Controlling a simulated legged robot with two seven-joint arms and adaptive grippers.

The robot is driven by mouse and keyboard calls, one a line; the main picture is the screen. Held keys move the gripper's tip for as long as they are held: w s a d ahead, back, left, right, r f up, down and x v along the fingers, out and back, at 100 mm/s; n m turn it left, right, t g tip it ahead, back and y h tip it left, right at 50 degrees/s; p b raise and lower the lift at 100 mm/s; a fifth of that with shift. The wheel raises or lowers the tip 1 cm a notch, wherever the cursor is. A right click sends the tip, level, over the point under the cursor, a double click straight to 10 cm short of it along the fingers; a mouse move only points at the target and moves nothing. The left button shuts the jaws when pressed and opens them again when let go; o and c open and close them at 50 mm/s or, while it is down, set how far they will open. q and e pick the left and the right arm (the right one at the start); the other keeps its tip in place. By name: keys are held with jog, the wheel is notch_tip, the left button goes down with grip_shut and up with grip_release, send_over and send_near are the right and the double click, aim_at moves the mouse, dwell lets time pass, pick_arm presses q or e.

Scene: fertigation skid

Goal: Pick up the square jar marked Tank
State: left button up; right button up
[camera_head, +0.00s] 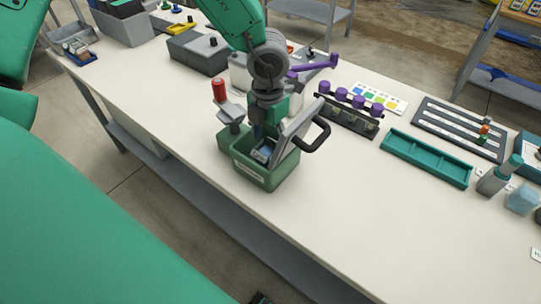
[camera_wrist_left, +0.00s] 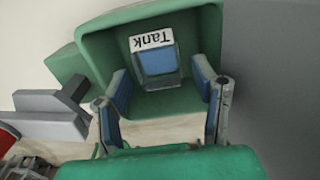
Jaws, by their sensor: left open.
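The square jar marked Tank (camera_wrist_left: 158,62) is blue with a white label, and stands inside a green bin (camera_wrist_left: 105,45). The label reads upside down in the left wrist view. In the head view the green bin (camera_head: 262,181) stands near the table's front edge, and part of the jar (camera_head: 262,152) shows inside it. My left gripper (camera_wrist_left: 163,122) is open, its two blue-padded fingers apart, one to each side of the jar and short of it. In the head view my left gripper (camera_head: 264,131) points down into the bin, partly hiding the jar. My right gripper is out of view.
A grey lid-like panel with a black handle (camera_head: 318,134) rises at the bin's right side. A rack with purple knobs (camera_head: 347,116) and a teal tray (camera_head: 426,159) lie to the right. The front table is clear.

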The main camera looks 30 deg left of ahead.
aim_at(268, 155)
pick_arm(q)
jog(key=shift+a+f, duration=0.3)
jog(key=shift+f, duration=0.45)
notch_tip(268, 155, down, 4)
jog(key=shift+s+f+b, duration=0.1)
jog(key=shift+f+b, duration=0.15)
jog(key=shift+b, duration=0.2)
jog(key=shift+d+f, duration=0.15)
jog(key=shift+d, duration=0.1)
jog(key=shift+c, duration=1.1)
jog(key=c, duration=0.7)
jog(key=shift+a, duration=0.25)
jog(key=shift+c, duration=0.2)
